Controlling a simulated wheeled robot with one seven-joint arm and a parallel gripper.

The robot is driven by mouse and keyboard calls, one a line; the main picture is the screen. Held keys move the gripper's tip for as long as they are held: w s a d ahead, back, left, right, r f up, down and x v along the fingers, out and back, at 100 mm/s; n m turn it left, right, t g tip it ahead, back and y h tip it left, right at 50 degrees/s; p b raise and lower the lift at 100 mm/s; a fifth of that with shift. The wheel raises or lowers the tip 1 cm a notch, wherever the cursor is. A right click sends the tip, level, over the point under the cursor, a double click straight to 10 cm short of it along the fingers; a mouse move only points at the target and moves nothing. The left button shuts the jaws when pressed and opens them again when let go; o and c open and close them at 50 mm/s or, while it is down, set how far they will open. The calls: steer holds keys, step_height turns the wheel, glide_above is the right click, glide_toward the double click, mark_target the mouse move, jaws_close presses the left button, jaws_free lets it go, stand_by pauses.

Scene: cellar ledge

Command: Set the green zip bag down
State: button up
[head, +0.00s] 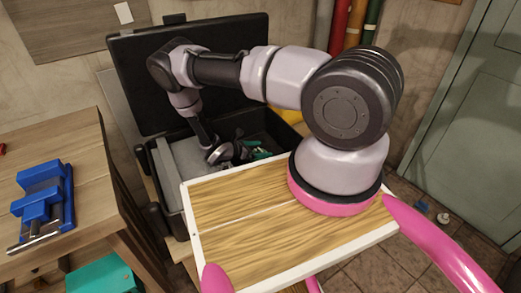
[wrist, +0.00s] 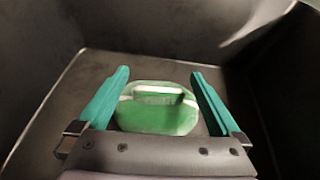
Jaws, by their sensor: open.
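The green zip bag (wrist: 155,118), with a pale band across its top, lies on the dark floor of the black case in the wrist view. My gripper (wrist: 160,72) is open, with one teal finger on each side of the bag. Whether the fingers touch it I cannot tell. In the head view my gripper (head: 257,153) reaches down inside the open black case (head: 178,222). There the bag is not clearly visible, hidden by my gripper and the case.
The raised case lid (head: 130,75) stands behind my arm. A grey block (head: 185,160) fills the case's left part. A workbench (head: 60,130) with a blue vise (head: 45,195) is at left. Coloured pipes (head: 357,25) and a green door (head: 465,100) are at back right.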

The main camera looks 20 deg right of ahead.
steer(key=s+a+r+m+g+y, duration=0.3)
steer(key=r+m, duration=0.5)
steer(key=r, duration=1.4)
steer(key=s+a+r+m+y, duration=0.15)
steer(key=r+m+y, duration=0.5)
steer(key=r, duration=1.45)
steer(key=s+a+r+m+t+y, duration=0.2)
steer(key=s+r+m, duration=0.3)
steer(key=s+r, duration=0.4)
steer(key=s+a+r+m+t+y, duration=0.2)
steer(key=s+r+m+t, duration=0.3)
steer(key=s+r, duration=0.5)
step_height(320, 180, up, 3)
steer(key=shift+s+f+t+y, duration=0.15)
steer(key=shift+t+y, duration=0.15)
steer(key=shift+y, duration=0.55)
